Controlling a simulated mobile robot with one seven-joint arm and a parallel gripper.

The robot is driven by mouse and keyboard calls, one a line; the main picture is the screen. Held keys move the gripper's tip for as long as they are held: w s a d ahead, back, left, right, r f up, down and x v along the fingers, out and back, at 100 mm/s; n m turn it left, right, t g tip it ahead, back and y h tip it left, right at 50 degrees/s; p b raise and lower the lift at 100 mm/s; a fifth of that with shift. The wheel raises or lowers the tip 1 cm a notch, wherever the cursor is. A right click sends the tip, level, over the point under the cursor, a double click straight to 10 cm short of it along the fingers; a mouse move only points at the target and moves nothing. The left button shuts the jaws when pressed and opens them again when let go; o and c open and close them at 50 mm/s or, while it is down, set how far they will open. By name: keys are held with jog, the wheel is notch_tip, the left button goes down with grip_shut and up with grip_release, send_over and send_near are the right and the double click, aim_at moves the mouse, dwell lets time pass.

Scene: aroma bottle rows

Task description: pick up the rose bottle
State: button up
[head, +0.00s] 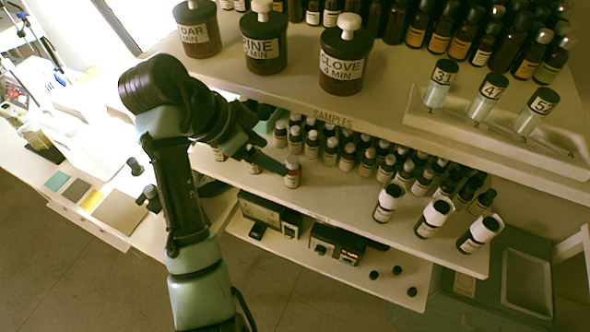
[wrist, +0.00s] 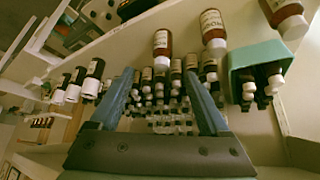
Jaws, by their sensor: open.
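My gripper (head: 272,140) is open and empty over the middle shelf. In the wrist view its two blue-grey fingers (wrist: 162,76) stand apart. A small brown bottle with a pale label and light cap (head: 293,172) stands upright at the shelf's front, beside a fingertip in the head view. A brown bottle just beyond the fingertips (wrist: 162,45) shows in the wrist view, roughly in line with the gap and not between the fingers. Another brown bottle (wrist: 213,32) stands to its right there. Small labels are too blurred to read, so I cannot tell which bottle is rose.
Dense rows of small bottles (head: 347,157) fill the middle shelf behind. Bottles with white collars (head: 433,217) stand to the right. The upper shelf, with a large CLOVE jar (head: 345,60), overhangs. A teal holder (wrist: 258,57) with bottles stands close right in the wrist view.

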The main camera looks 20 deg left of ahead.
aim_at(293, 169)
jog(key=p+x, duration=0.1)
jog(key=x, duration=0.3)
jog(key=shift+w+d+f, duration=0.1)
jog(key=shift+w+f, duration=0.05)
jog(key=shift+f, duration=0.1)
jog(key=shift+a+p+x, duration=0.2)
jog(key=shift+p+x, duration=0.8)
jog(key=shift+x, duration=2.1)
jog(key=shift+f, duration=0.1)
jog(key=shift+c, duration=0.2)
grip_shut()
